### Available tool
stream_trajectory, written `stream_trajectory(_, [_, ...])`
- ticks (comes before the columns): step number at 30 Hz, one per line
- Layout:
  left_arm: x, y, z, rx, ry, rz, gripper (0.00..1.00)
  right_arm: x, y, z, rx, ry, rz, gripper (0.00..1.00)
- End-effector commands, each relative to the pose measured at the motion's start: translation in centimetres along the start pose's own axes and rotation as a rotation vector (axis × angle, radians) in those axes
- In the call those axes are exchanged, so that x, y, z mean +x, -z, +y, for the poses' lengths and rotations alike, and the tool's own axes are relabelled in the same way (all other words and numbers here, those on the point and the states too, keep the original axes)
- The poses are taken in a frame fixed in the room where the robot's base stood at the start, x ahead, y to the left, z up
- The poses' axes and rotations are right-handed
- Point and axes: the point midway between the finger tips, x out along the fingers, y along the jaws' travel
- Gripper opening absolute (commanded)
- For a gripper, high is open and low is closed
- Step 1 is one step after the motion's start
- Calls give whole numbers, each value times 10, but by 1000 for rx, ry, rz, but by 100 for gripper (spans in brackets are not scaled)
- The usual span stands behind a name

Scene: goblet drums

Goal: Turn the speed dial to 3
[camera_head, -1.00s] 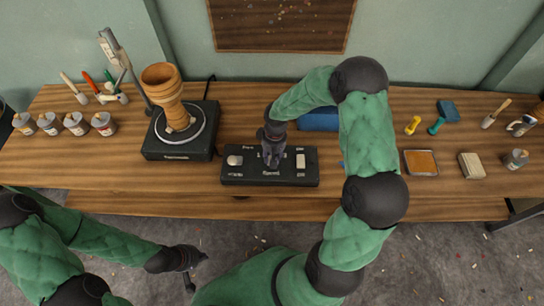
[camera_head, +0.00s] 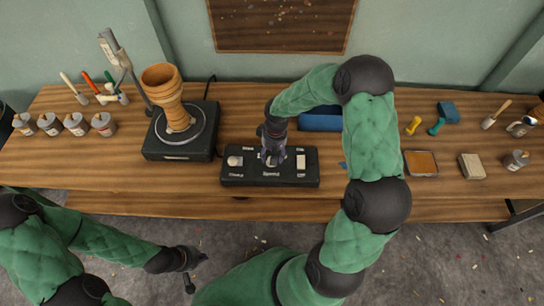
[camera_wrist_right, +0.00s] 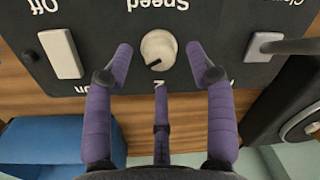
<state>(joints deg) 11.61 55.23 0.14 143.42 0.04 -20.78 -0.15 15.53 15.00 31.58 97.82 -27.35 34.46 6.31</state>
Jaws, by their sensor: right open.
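The speed dial (camera_wrist_right: 158,49) is a round cream knob on a black control box (camera_head: 230,180). In the right wrist view the labels are upside down, and the dial's dark mark points to the lower left, near a "2" printed below it. My right gripper (camera_wrist_right: 163,72) has purple fingers, open and spread around the dial's near side, apart from it. In the head view the right gripper (camera_head: 272,158) is over the middle of the box and hides part of the dial. My left gripper (camera_head: 194,270) is over the floor in front of the table, fingertips apart and empty.
A goblet drum (camera_head: 168,96) stands on a turntable unit (camera_head: 150,147) to the left. A blue box (camera_head: 320,118) lies behind the control box. Paint cans (camera_head: 76,124) stand far left.

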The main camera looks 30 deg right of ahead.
Motion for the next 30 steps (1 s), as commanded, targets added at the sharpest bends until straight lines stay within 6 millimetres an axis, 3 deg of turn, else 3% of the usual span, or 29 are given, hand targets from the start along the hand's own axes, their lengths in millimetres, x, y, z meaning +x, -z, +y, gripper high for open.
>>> stream_trajectory(9, [0, 0, 0, 0, 0, 0, 0, -64, 1, 0, 0, -1, 5, 56])
stream_trajectory(15, [0, 0, 0, 0, 0, 0, 0, -90, 0, 0, 1, 0, 2, 56])
stream_trajectory(30, [0, 0, 0, 0, 0, 0, 0, -100, 0, 0, 0, 1, 1, 56])
